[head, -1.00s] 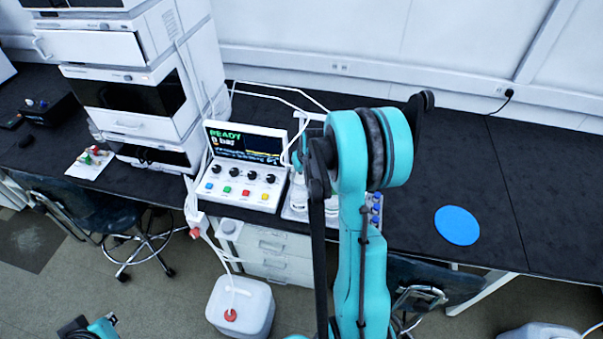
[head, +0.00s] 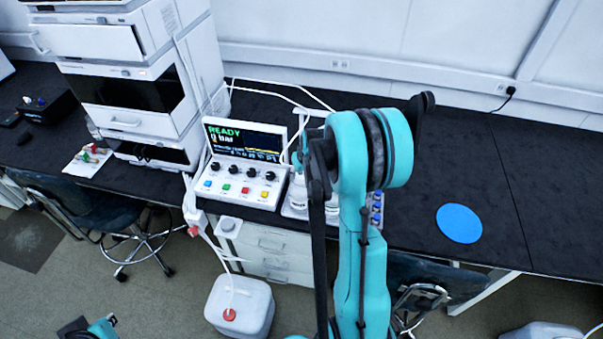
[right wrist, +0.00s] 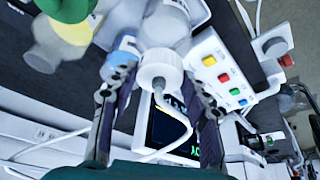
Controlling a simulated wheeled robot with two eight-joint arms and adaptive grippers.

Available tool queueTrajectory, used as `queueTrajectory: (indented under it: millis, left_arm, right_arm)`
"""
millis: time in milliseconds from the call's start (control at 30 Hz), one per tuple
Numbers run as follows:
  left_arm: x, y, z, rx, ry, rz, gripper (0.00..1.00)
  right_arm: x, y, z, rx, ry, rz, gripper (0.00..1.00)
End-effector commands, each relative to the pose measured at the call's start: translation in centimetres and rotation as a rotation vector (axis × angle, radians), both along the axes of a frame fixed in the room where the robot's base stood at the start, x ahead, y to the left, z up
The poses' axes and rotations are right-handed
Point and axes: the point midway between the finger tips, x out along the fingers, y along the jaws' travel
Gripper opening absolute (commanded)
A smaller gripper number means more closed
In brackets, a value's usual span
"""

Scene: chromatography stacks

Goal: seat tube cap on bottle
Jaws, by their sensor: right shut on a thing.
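In the right wrist view my right gripper (right wrist: 158,100) is shut on the white tube cap (right wrist: 160,68), with a finger on either side. A white tube (right wrist: 178,115) runs from the cap and curves below it. A clear bottle (right wrist: 166,25) stands right behind the cap, in line with it; I cannot tell whether the cap touches its neck. In the head view a bottle (head: 298,195) shows beside the console, partly behind my right arm, which hides most of the gripper and cap. My left gripper (head: 95,331) is cut off at the bottom left edge.
The console (head: 240,165) with coloured buttons stands left of the bottles. Other bottles with yellow (right wrist: 76,30) and blue (right wrist: 122,58) parts are close to the right gripper. A blue disc (head: 459,223) lies on the clear bench at right. A white canister (head: 240,305) stands on the floor.

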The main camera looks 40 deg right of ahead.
Motion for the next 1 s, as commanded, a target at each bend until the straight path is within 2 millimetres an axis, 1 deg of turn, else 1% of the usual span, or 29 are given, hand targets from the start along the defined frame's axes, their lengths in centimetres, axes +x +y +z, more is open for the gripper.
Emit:
queueTrajectory:
  millis: [367, 700, 933, 967, 1000]
  left_arm:
    - [0.0, 0.0, -0.1, 0.0, 0.0, 0.0, 0.0]
    - [0.0, 0.0, -1.1, 0.0, 0.0, 0.0, 0.0]
    - [0.0, 0.0, -1.1, 0.0, 0.0, 0.0, 0.0]
    - [0.0, 0.0, -1.1, 0.0, 0.0, 0.0, 0.0]
    - [0.0, 0.0, -1.1, 0.0, 0.0, 0.0, 0.0]
  right_arm:
    - [0.0, 0.0, -0.1, 0.0, 0.0, 0.0, 0.12]
    - [0.0, 0.0, -1.0, 0.0, 0.0, 0.0, 0.12]
    - [0.0, 0.0, -1.0, 0.0, 0.0, 0.0, 0.12]
    - [0.0, 0.0, -1.0, 0.0, 0.0, 0.0, 0.51]
    - [0.0, 0.0, -1.0, 0.0, 0.0, 0.0, 0.62]
